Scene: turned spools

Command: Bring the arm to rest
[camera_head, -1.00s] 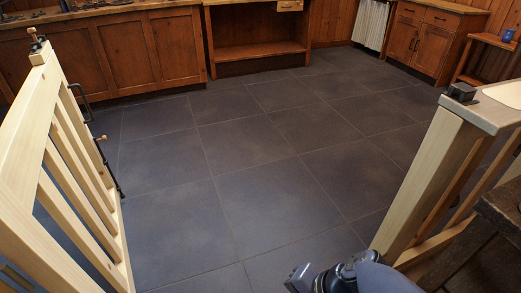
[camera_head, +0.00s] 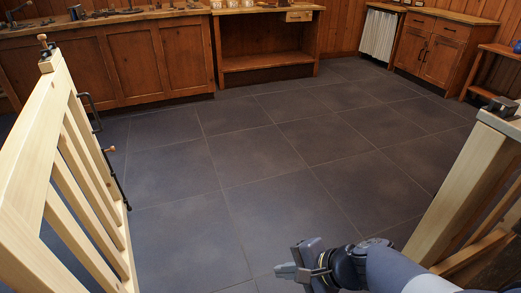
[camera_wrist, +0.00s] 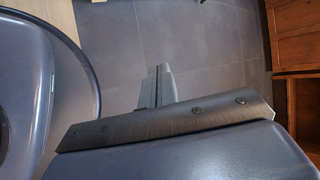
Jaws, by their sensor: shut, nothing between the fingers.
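My gripper (camera_head: 286,271) is at the bottom of the head view, right of the middle, at the end of my blue-grey arm. It points left over the dark tiled floor, with its fingers together and nothing held. In the wrist view the closed fingers (camera_wrist: 155,85) stand against the floor, and my own arm parts fill the left and bottom.
An open pale wooden gate (camera_head: 68,150) stands on the left, and a pale wooden post (camera_head: 462,185) on the right, near my arm. The tiled floor (camera_head: 265,170) between is clear. Wooden cabinets (camera_head: 140,60) and an open-shelved bench (camera_head: 265,62) line the back wall.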

